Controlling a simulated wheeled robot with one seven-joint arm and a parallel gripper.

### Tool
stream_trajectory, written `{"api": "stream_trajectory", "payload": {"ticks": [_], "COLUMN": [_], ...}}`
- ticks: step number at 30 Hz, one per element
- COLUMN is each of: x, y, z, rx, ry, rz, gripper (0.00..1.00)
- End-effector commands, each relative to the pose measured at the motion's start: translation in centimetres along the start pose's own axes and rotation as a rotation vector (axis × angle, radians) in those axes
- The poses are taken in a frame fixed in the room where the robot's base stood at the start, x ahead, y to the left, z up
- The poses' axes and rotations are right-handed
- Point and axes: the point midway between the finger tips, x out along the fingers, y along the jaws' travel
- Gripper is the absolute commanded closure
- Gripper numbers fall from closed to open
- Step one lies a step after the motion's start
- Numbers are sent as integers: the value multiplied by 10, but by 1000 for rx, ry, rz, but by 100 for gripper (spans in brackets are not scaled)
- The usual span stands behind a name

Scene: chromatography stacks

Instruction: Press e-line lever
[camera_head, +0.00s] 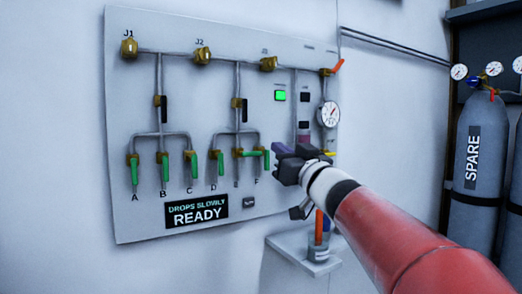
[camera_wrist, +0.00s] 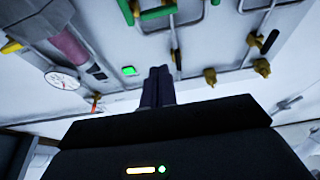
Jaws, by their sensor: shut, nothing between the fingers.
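The E-line lever (camera_head: 250,153) is green and lies roughly horizontal above the letter E on the white wall panel (camera_head: 180,80). The F lever (camera_head: 267,160) is green and hangs down beside the E lever's right end. My gripper (camera_head: 279,151) is shut and empty, just right of the F lever in the head view; its exact distance from the panel is hard to tell. In the wrist view the closed dark fingers (camera_wrist: 158,82) point at the panel. Green levers (camera_wrist: 158,12) show there at the top edge, apart from the fingertips.
Green levers A (camera_head: 134,170), B (camera_head: 165,168), C (camera_head: 193,163) and D (camera_head: 220,163) hang down. A gauge (camera_head: 329,114), a lit green indicator (camera_head: 280,95) and a "DROPS SLOWLY READY" sign (camera_head: 197,211) are on the panel. Gas cylinders (camera_head: 478,150) stand right; a shelf (camera_head: 300,252) sits below.

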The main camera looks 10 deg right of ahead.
Motion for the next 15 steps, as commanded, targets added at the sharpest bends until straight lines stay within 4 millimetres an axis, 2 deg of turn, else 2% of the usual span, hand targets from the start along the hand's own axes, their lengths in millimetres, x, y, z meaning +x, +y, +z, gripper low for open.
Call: {"api": "stream_trajectory", "payload": {"ticks": [4,7,15], "x": [4,14,68], "y": [0,0,0], "z": [0,0,0], "rx": [0,0,2], "ry": [-1,-1,-2], "rz": [0,1,-1], "gripper": [100,100,100]}}
